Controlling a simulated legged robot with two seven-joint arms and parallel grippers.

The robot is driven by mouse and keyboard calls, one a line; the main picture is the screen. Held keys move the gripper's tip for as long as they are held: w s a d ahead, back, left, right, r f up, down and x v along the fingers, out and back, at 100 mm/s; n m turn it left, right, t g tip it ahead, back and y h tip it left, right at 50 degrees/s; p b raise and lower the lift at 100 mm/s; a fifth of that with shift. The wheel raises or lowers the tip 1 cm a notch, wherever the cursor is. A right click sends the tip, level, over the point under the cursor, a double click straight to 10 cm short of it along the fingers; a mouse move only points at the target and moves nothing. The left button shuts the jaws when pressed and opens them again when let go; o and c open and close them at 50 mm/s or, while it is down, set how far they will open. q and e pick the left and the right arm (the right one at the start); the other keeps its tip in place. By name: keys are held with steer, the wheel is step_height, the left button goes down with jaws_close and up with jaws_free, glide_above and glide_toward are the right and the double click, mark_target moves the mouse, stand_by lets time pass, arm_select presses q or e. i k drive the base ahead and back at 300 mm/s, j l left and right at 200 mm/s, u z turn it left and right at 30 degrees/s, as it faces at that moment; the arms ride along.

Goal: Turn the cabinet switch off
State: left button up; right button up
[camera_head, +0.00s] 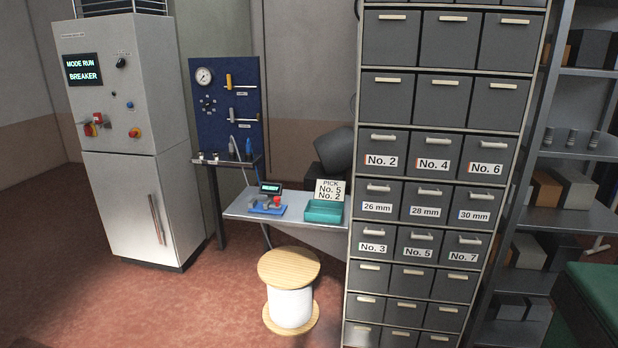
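A tall light-grey cabinet (125,170) stands at the left. Its display (83,69) reads "MODE RUN BREAKER". A black rotary knob (121,62) sits right of the display. A red and yellow switch (91,125) is on the front below the display; its exact position is too small to tell. A small blue button (130,105) and a red button with a yellow-orange surround (135,132) are to its right. The lower door, with a vertical handle (157,219), is shut. Neither of my grippers is in view.
A blue panel (225,125) with a gauge stands right of the cabinet. A bench (240,207) holds a teal tray (323,211) and a small device. A spool (289,285) stands on the floor before it. Drawers (415,200) fill the right. Floor before the cabinet is clear.

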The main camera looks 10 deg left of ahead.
mark_target(88, 130)
steer(key=i+j+u, duration=0.1)
steer(key=i+u, duration=0.35)
steer(key=i, duration=0.15)
steer(key=i+l+u, duration=0.1)
steer(key=i+u, duration=0.35)
steer(key=i+l+u, duration=0.4)
steer(key=i, duration=0.3)
steer(key=i+j+u, duration=0.2)
steer(key=i+u, duration=0.15)
steer(key=i, duration=0.25)
steer(key=i+u, duration=0.3)
steer(key=i, duration=0.3)
steer(key=i+j+z, duration=0.15)
steer(key=i+j, duration=0.35)
steer(key=i+j+z, duration=0.15)
steer(key=i+j, duration=0.3)
steer(key=i+j+z, duration=0.2)
steer(key=i+j, duration=0.2)
steer(key=j, duration=0.3)
